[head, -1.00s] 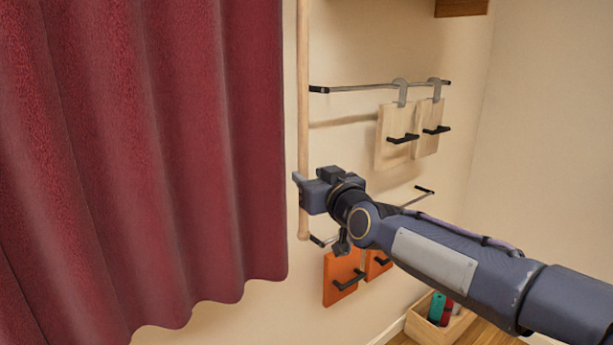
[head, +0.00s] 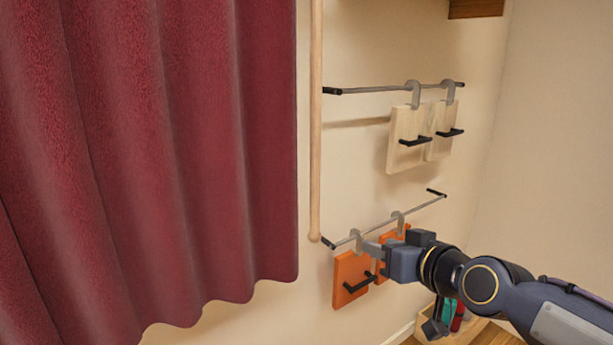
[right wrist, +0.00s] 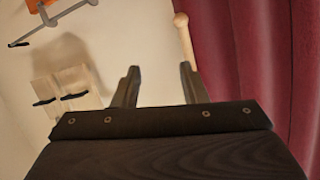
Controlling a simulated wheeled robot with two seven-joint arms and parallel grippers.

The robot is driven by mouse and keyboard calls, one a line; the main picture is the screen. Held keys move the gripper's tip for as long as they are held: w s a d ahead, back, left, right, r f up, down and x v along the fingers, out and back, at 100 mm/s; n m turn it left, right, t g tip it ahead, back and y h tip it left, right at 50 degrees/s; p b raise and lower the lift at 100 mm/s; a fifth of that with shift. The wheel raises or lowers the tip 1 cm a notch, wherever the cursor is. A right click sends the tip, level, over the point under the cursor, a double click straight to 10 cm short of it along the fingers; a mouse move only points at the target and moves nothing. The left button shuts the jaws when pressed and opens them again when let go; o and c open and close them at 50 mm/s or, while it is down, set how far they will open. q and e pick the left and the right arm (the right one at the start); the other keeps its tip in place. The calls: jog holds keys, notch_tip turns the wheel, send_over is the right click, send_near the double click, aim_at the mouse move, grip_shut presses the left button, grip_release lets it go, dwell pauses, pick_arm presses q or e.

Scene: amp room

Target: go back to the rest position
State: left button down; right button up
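My right gripper (head: 372,247) is in front of the lower wall rail, over the orange boards. In the right wrist view its two fingers (right wrist: 158,88) are spread apart with nothing between them. A wooden rod (head: 316,130) with a rounded lower end hangs beside the curtain, left of the gripper and apart from it. The rod's end also shows in the right wrist view (right wrist: 184,38), beyond the fingers. My left gripper is not in view.
A dark red curtain (head: 170,150) fills the left. Pale wooden boards (head: 405,137) hang from the upper rail (head: 380,89). Orange boards (head: 349,272) with black handles hang from the lower rail (head: 375,227), partly hidden by my gripper. A box with bottles stands low at right, partly covered by my arm.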

jog(key=s+d+f+m+g+h, duration=0.1)
jog(key=s+f+g, duration=0.3)
jog(key=s+f, duration=0.5)
jog(key=s+d+f+m+g+h, duration=0.1)
jog(key=s+d+f+m+g, duration=0.2)
jog(key=s+f, duration=0.7)
jog(key=s+d, duration=0.1)
jog(key=s, duration=0.6)
jog(key=shift+d+g, duration=0.2)
jog(key=shift+g, duration=0.2)
